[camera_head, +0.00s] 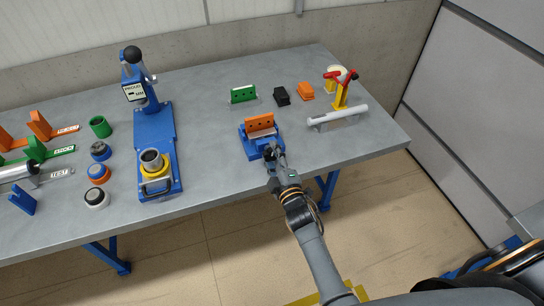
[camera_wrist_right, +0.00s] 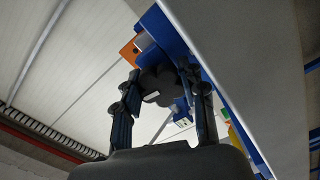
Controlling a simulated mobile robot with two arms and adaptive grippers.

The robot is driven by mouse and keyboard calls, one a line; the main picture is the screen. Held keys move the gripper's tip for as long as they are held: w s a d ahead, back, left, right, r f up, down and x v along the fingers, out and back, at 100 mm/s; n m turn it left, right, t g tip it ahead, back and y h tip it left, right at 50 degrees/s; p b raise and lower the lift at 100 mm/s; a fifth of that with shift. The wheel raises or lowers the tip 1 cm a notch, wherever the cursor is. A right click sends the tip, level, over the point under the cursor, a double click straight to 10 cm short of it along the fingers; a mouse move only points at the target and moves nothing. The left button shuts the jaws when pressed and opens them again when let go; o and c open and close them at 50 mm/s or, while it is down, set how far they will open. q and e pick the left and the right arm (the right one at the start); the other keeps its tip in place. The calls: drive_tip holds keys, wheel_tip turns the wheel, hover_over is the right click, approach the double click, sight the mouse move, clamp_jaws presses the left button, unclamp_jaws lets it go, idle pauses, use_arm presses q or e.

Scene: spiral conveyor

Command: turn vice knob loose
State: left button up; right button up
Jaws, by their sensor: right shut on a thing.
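The blue vice (camera_head: 250,145) stands near the front edge of the table, with an orange block (camera_head: 260,124) held upright in it. Its dark knob (camera_wrist_right: 158,86) faces the front. My right gripper (camera_head: 274,156) reaches the knob from the front edge, and in the right wrist view my right gripper (camera_wrist_right: 164,100) has one finger on each side of the knob, shut on it. The orange block also shows in the right wrist view (camera_wrist_right: 129,53). In the head view the gripper mostly hides the knob. My left gripper is not in view.
Behind the vice are a green block (camera_head: 243,93), a black block (camera_head: 282,96) and an orange block (camera_head: 305,90). A blue press (camera_head: 154,130) stands to the left. Bare table lies between press and vice.

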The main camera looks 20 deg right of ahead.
drive_tip(key=shift+f+n, duration=0.1)
drive_tip(key=shift+n, duration=0.6)
drive_tip(key=o, duration=1.2)
